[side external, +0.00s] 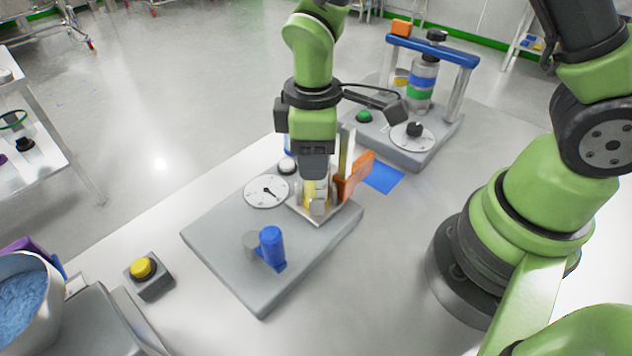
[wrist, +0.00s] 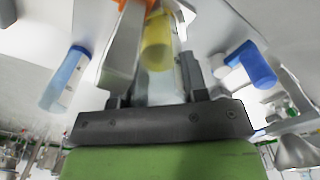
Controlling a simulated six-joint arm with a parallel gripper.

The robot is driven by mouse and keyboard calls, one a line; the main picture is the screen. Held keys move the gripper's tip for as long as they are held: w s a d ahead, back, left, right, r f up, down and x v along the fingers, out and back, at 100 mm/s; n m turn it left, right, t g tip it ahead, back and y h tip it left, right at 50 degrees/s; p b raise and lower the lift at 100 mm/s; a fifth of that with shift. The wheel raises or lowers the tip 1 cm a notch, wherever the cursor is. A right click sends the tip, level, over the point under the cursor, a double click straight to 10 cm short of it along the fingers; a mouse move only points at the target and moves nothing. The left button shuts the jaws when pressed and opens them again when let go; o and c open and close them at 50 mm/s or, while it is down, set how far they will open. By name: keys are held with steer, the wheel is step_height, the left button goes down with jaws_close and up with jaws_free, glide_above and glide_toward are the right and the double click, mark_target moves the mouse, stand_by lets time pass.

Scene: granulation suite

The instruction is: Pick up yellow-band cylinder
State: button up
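The yellow-band cylinder (side external: 309,190) stands in a small metal holder (side external: 323,217) on the near grey base plate (side external: 222,240). My gripper (side external: 316,198) points down over it, with its fingers around the cylinder's upper part. In the wrist view the yellow band (wrist: 157,45) shows between the fingers, with a pale section nearer the gripper. The fingers hide part of the cylinder in the side view. I cannot tell whether both fingers touch it.
An orange clamp (side external: 356,174) stands close to the right of my gripper. A blue handle (side external: 271,245) rises from the plate in front. A dial (side external: 266,191) lies left. A second station (side external: 420,150) with a blue bar (side external: 432,48) stands behind. A yellow button (side external: 143,268) sits front left.

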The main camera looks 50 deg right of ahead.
jaws_close()
step_height(320, 180, up, 22)
steer(key=shift+r, duration=0.25)
stand_by(1.0)
